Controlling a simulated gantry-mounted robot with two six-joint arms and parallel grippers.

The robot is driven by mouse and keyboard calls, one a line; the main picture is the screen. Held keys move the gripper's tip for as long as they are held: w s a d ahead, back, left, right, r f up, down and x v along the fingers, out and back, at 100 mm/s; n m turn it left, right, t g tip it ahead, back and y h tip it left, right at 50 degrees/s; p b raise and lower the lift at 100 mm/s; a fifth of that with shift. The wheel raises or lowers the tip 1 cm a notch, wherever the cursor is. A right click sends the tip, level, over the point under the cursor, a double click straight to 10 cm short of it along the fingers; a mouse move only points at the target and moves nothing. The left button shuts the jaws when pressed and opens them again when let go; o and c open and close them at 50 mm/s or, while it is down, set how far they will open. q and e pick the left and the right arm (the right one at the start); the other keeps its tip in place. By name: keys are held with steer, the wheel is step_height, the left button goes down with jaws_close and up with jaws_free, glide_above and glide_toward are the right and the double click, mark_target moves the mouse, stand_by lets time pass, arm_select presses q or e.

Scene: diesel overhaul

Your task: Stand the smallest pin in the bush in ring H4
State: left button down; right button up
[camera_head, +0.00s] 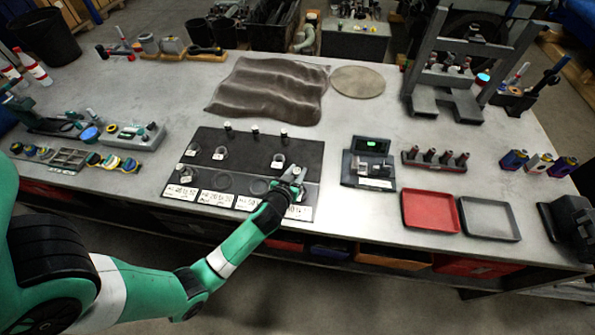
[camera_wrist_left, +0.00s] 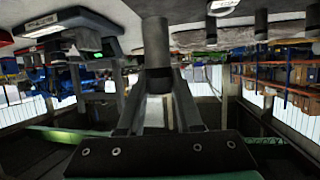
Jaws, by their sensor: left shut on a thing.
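My left gripper (camera_head: 293,179) is over the right front part of the black mat (camera_head: 240,150). It is shut on a grey cylindrical pin, which stands out past the fingertips in the left wrist view (camera_wrist_left: 156,45). Whether the pin touches anything is not clear. The front row of the mat has ring marks above white labels; the rightmost label (camera_head: 299,212) is partly hidden by my arm, and its ring area lies under the gripper. Bushes stand at the left front (camera_head: 185,177) and in the middle row, one of them just behind the gripper (camera_head: 278,160). My right gripper is not in view.
Several dark posts (camera_head: 255,132) stand along the mat's back edge. A device with a green display (camera_head: 370,160) is right of the mat, then a rack of pins (camera_head: 436,159), a red tray (camera_head: 430,211) and a grey tray (camera_head: 489,218). A crumpled brown cloth (camera_head: 268,91) lies behind.

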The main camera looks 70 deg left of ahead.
arm_select(q)
steer(key=shift+f+b, duration=1.45)
steer(key=shift+f, duration=0.5)
steer(key=shift+f+b, duration=1.35)
steer(key=shift+b, duration=0.1)
steer(key=shift+f, duration=0.15)
steer(key=c, duration=0.5)
jaws_free()
steer(key=v, duration=1.1)
steer(key=shift+d+p, duration=0.25)
steer(key=shift+p, duration=0.2)
steer(key=shift+s, duration=0.1)
